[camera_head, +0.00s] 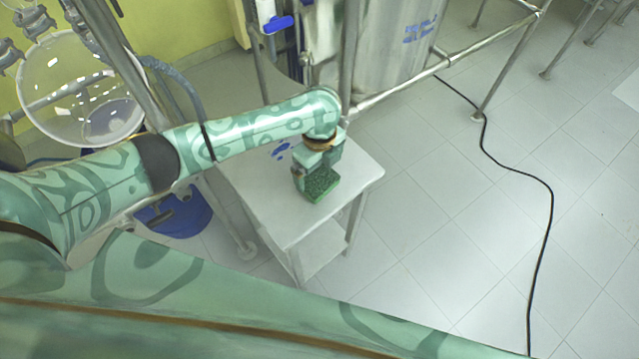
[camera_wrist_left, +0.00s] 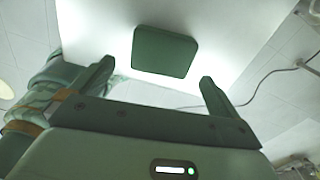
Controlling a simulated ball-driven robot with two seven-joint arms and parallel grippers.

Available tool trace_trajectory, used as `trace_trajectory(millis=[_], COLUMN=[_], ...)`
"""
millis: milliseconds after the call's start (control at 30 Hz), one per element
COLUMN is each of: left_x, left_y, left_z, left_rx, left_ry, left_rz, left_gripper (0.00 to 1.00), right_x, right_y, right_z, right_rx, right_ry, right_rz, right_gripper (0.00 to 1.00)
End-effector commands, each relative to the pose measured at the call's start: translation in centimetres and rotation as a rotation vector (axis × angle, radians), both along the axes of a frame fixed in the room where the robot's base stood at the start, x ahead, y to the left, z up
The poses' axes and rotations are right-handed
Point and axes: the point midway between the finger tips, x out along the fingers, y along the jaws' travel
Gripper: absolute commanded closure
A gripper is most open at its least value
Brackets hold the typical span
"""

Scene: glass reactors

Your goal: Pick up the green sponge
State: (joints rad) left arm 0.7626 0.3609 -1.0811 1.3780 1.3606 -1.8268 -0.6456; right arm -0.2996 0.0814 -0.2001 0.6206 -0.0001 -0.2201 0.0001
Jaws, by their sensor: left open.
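The green sponge (camera_head: 322,186) lies on the small white table (camera_head: 262,199), close to the table's front right part. My left gripper (camera_head: 311,182) is at the sponge in the head view, coming down from above. In the left wrist view the sponge (camera_wrist_left: 165,52) shows as a dark green rounded square beyond the fingertips. The left gripper (camera_wrist_left: 157,78) is open there, its two fingers spread to either side with nothing between them. The head view does not show whether the fingers touch the sponge. My right gripper is not in view.
Blue objects (camera_head: 282,150) lie on the table behind the sponge. A metal frame and steel vessel (camera_head: 385,40) stand behind the table. A glass vessel (camera_head: 80,90) is at the left. A black cable (camera_head: 545,190) crosses the open tiled floor at the right.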

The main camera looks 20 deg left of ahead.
Motion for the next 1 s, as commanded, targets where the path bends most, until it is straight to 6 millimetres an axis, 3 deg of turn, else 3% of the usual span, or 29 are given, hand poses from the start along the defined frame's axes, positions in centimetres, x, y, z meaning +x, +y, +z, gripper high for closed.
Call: trace_trajectory(millis=[367,600,733,1000], left_x=[0.4,0.5,0.5,0.5], left_y=[0.2,0.2,0.2,0.2], left_z=[-5.2,-5.2,-5.1,-5.1], left_rx=[-0.001,0.0,0.0,0.0], left_ry=[0.003,-0.001,-0.001,-0.001], left_rz=[0.001,0.001,0.001,0.001], left_gripper=[0.0,0.0,0.36,0.36], right_x=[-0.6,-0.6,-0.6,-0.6], right_y=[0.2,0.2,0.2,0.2], right_z=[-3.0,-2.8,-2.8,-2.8], right_rx=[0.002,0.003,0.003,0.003], right_ry=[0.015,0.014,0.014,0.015], right_rz=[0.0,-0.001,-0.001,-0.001], right_gripper=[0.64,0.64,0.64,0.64])
